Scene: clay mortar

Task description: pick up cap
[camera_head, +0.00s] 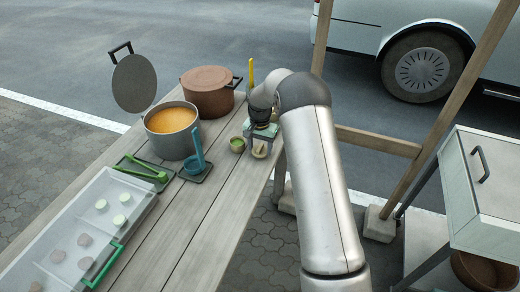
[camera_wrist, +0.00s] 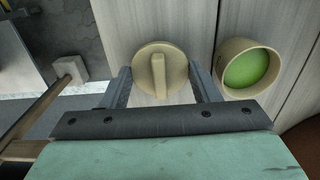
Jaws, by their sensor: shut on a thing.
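The cap (camera_wrist: 174,67) is a round beige lid with a raised straight ridge across its top. In the wrist view it sits between the two fingers of my gripper (camera_wrist: 162,82), which is shut on it from both sides. In the head view the cap (camera_head: 259,152) shows small under my gripper (camera_head: 261,146), near the table's right edge. A beige cup with green contents (camera_wrist: 252,68) is just right of the cap in the wrist view; it also shows in the head view (camera_head: 237,144). I cannot tell whether the cap touches the wooden table (camera_head: 212,185).
A brown pot (camera_head: 207,94) stands behind, and a grey pot of orange soup (camera_head: 173,125) stands to the left. A blue ladle (camera_head: 197,155) on a dark tray, green tongs (camera_head: 142,170) and a clear container (camera_head: 75,240) lie further left. A wooden post (camera_head: 450,95) rises at right.

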